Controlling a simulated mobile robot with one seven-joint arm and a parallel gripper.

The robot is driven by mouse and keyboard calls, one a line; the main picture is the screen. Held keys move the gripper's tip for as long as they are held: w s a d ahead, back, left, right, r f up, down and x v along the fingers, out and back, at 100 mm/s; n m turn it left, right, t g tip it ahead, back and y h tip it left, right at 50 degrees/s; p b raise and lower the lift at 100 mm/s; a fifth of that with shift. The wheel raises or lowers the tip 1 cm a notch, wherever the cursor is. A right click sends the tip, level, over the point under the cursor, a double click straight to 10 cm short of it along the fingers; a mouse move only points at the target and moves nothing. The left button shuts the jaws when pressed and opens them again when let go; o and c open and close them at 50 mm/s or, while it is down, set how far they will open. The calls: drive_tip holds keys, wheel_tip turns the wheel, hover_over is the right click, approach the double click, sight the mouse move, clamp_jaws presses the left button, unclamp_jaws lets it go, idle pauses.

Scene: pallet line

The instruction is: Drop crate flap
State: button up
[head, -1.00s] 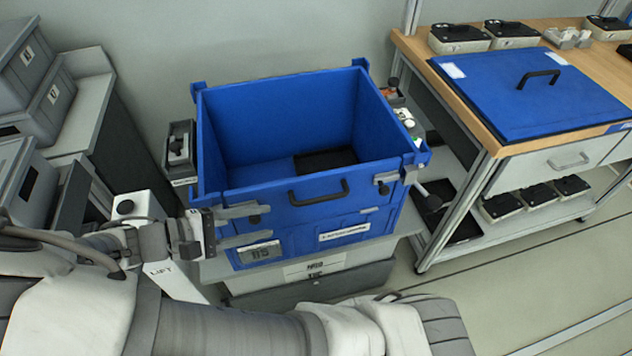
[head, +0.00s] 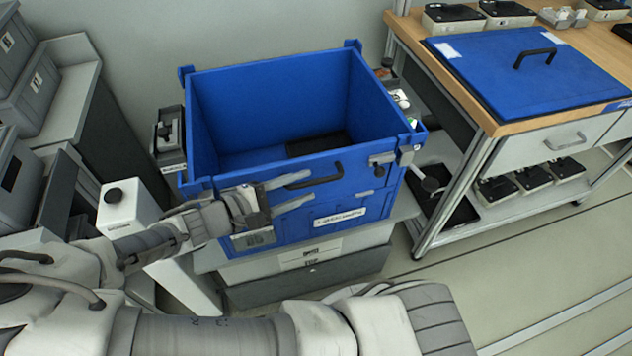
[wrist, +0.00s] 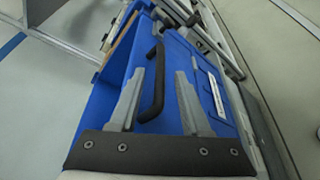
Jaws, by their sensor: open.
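The blue crate (head: 213,110) stands open-topped in the middle of the head view. Its front flap (head: 355,190) is upright and bears a black handle (head: 327,176) and a white label. A latch with a dark knob (head: 382,159) sits at the flap's top right corner. My gripper (head: 312,186) is open in front of the flap, its fingers pointing right across the handle. In the wrist view the handle (wrist: 158,75) shows between the two grey fingers (wrist: 161,82). I cannot tell whether they touch it. My gripper hides the flap's left part.
The crate rests on a grey stand (head: 320,255). A wooden bench (head: 410,40) at right carries a blue lid (head: 530,75) with a black handle. A white post (head: 125,208) and grey bins (head: 25,75) are at left. The floor at lower right is clear.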

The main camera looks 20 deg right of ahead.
sight(309, 184)
drive_tip(key=shift+x, duration=2.1)
clamp_jaws()
